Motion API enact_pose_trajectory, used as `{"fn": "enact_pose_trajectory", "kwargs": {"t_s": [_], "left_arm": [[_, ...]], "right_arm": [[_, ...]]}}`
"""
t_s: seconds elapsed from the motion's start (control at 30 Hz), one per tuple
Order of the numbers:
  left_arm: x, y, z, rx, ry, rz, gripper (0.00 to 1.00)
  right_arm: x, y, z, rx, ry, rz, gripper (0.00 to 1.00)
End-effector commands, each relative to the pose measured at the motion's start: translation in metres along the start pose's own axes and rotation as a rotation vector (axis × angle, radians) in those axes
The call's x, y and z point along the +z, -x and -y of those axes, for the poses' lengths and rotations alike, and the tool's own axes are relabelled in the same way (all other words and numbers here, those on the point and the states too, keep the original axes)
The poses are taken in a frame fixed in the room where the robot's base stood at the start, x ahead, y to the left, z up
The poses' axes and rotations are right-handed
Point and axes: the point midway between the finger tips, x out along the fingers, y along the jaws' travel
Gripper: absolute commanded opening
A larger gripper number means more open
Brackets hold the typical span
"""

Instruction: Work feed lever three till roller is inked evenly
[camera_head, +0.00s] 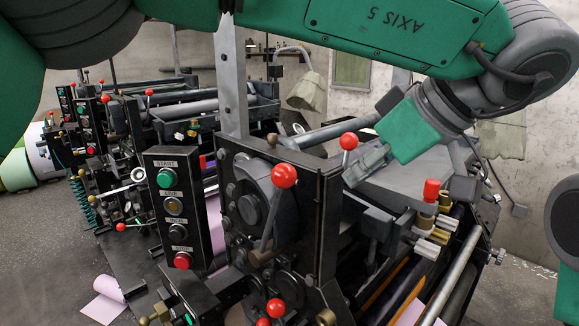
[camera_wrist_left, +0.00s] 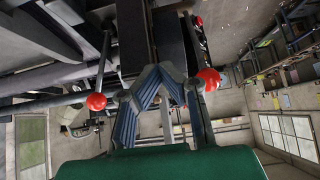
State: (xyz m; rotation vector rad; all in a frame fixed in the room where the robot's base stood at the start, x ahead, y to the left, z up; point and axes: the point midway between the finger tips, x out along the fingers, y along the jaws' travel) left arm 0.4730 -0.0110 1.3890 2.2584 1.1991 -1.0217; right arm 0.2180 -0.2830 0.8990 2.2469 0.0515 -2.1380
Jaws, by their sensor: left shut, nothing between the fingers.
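My left gripper (camera_head: 352,178) hangs over the near press, its fingers shut and empty. In the left wrist view its blue-grey fingers (camera_wrist_left: 157,72) meet at their tips. A red-ball lever (camera_head: 348,141) stands just left of the gripper in the head view. In the wrist view a red ball (camera_wrist_left: 209,79) sits close to the right finger; contact cannot be told. A larger red-ball lever (camera_head: 285,176) rises from the press's side plate. I cannot tell which is lever three. Rollers (camera_head: 388,288) lie at lower right, partly hidden; their ink evenness cannot be judged. My right gripper is out of view.
A black control box (camera_head: 178,215) with green and red buttons stands left of the levers. A red-capped fitting (camera_head: 431,191) and white knobs (camera_head: 432,240) stick up beside the rollers. A second press (camera_head: 190,105) stands behind. Pink paper (camera_head: 105,300) lies at lower left.

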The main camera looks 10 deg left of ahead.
Motion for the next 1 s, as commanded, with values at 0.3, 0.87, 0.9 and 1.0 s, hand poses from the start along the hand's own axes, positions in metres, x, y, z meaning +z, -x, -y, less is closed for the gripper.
{"fn": "enact_pose_trajectory", "kwargs": {"t_s": [0.3, 0.87, 0.9, 1.0], "left_arm": [[-0.011, -0.009, 0.0, -0.001, 0.001, 0.001, 0.0], [-0.031, -0.025, 0.0, -0.002, 0.001, 0.001, 0.0], [-0.032, -0.026, 0.0, -0.002, 0.001, 0.001, 0.0], [-0.036, -0.029, 0.0, -0.002, 0.001, 0.0, 0.0]], "right_arm": [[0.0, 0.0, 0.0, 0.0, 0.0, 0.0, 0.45], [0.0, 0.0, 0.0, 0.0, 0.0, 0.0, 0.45], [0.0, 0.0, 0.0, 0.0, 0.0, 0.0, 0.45], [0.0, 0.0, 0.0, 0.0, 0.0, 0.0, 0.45]]}}
